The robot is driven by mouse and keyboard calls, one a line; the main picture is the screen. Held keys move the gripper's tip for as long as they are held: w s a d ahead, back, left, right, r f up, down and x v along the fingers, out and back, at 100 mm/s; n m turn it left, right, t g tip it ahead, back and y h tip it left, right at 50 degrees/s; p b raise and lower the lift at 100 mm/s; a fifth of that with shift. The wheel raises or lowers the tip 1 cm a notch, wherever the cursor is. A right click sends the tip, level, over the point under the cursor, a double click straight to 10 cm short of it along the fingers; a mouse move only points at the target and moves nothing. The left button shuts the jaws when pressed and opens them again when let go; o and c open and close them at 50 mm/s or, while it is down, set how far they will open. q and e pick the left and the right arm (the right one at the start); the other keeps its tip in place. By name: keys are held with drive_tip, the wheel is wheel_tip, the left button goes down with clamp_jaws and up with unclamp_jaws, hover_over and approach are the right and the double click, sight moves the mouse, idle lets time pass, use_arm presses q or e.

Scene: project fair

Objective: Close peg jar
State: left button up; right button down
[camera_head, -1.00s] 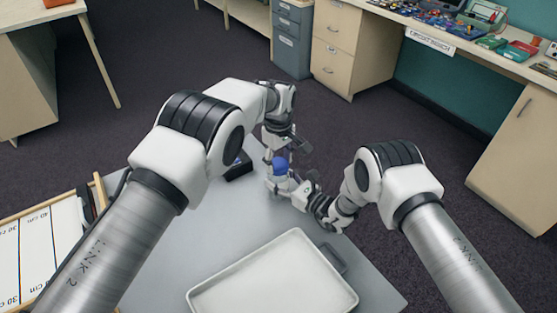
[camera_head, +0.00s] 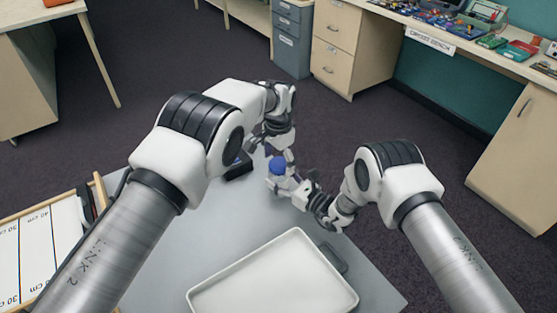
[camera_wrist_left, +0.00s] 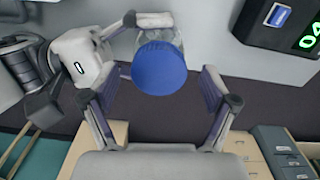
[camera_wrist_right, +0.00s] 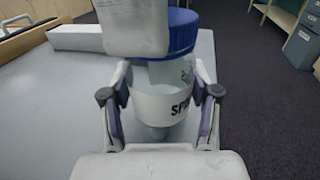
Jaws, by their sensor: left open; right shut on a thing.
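The peg jar (camera_wrist_right: 160,105) is a clear jar with a white label, partly reading "SPR", standing upright on the grey table. My right gripper (camera_wrist_right: 160,110) is shut around its body; in the head view this gripper (camera_head: 290,186) reaches in from the right. A blue lid (camera_wrist_right: 183,32) sits on top of the jar; it also shows in the head view (camera_head: 278,165). In the left wrist view the blue lid (camera_wrist_left: 159,68) is between the fingers of my left gripper (camera_wrist_left: 160,95), which is open with gaps on both sides. Whether the lid is fully seated cannot be told.
A white tray (camera_head: 272,302) lies at the table's front. A black device with green digits (camera_wrist_left: 285,22) stands near the jar; it shows dark in the head view (camera_head: 238,167). A ruled board (camera_head: 38,255) is at the left. The grey table (camera_head: 215,225) is clear between.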

use_arm(q)
wheel_tip(320, 180, up, 12)
idle(0.5)
use_arm(e)
drive_tip(key=shift+c, duration=1)
unclamp_jaws()
drive_tip(key=v, duration=1.2)
